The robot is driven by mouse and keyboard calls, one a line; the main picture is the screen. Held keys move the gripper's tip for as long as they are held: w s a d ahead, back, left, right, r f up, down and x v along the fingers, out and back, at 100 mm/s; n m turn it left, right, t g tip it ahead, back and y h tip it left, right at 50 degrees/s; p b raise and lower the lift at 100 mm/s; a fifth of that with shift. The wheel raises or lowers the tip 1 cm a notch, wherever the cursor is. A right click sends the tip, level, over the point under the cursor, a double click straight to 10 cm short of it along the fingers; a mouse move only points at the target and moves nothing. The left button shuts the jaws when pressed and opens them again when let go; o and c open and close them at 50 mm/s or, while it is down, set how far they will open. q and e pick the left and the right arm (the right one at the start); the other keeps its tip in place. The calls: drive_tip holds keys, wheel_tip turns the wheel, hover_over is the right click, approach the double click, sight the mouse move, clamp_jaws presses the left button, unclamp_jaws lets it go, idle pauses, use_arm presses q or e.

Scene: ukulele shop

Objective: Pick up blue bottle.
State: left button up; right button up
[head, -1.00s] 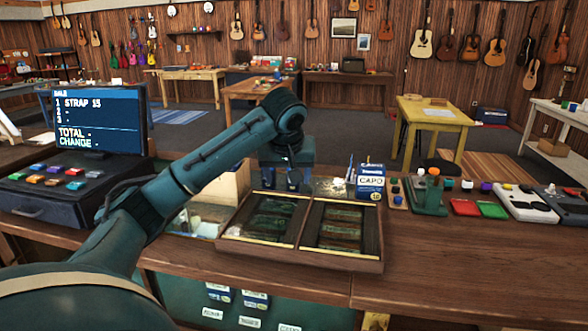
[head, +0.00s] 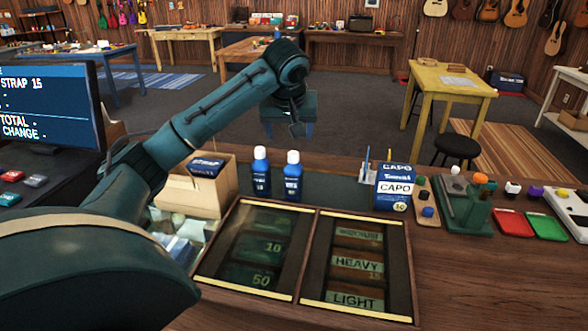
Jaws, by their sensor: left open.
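Two blue bottles with white caps stand upright side by side on the counter, behind the display case. The left blue bottle (head: 261,176) is beside an open cardboard box, and the right blue bottle (head: 292,180) is a short gap away. My left gripper (head: 289,131) is open and points down. In the picture it appears just above the bottle caps, apart from them, with nothing seen between its fingers. How far it is from the bottles in depth is hard to tell. My right gripper is not in view.
A two-panel display case (head: 311,255) lies in front of the bottles. The cardboard box (head: 198,190) stands to their left. A blue and white CAPO box (head: 394,188) and a pen holder (head: 367,175) stand to the right. The counter's front right is clear.

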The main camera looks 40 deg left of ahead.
sight(294, 161)
use_arm(q)
drive_tip(key=x, duration=0.7)
drive_tip(key=shift+w+a+f+p, duration=0.15)
drive_tip(key=shift+f+p, duration=0.1)
drive_tip(key=shift+p, duration=0.15)
drive_tip(key=shift+d+f+p+x, duration=0.1)
drive_tip(key=shift+d+p+x, duration=0.1)
drive_tip(key=shift+x, duration=0.7)
drive_tip(key=shift+d+f+p+x, duration=0.1)
drive_tip(key=shift+d+p+x, duration=0.1)
drive_tip(key=shift+x, duration=0.7)
drive_tip(key=shift+d+p+x, duration=0.15)
drive_tip(key=shift+p+x, duration=0.05)
drive_tip(key=shift+x, duration=0.7)
drive_tip(key=c, duration=1.2)
drive_tip(key=shift+o, duration=0.2)
drive_tip(key=shift+r, duration=0.1)
